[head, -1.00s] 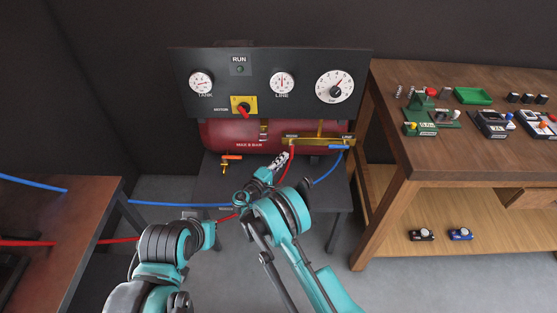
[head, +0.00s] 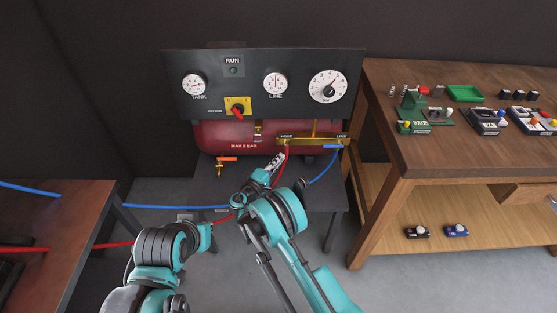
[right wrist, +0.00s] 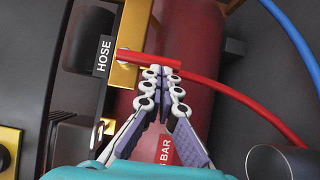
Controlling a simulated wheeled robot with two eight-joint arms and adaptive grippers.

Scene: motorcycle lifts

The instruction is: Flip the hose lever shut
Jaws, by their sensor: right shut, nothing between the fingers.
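The red hose lever (right wrist: 148,58) shows in the right wrist view beside the black HOSE label (right wrist: 103,56). It sticks out from the brass manifold (right wrist: 131,45), roughly in line with the red hose (right wrist: 235,95). My right gripper (right wrist: 161,72) is shut and empty, its fingertips right by the lever's underside in the picture; I cannot tell whether they touch. In the head view my right gripper (head: 279,158) is small, just below the brass manifold (head: 312,140), and the lever is hard to make out there. My left arm shows at lower left, but its gripper cannot be seen.
The red compressor tank (head: 225,137) stands behind, under a black gauge panel (head: 215,75). A blue lever (head: 333,146) and blue hose (head: 322,172) are close on the right. An orange-handled valve (head: 227,159) is at left. A wooden workbench (head: 400,185) stands at right.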

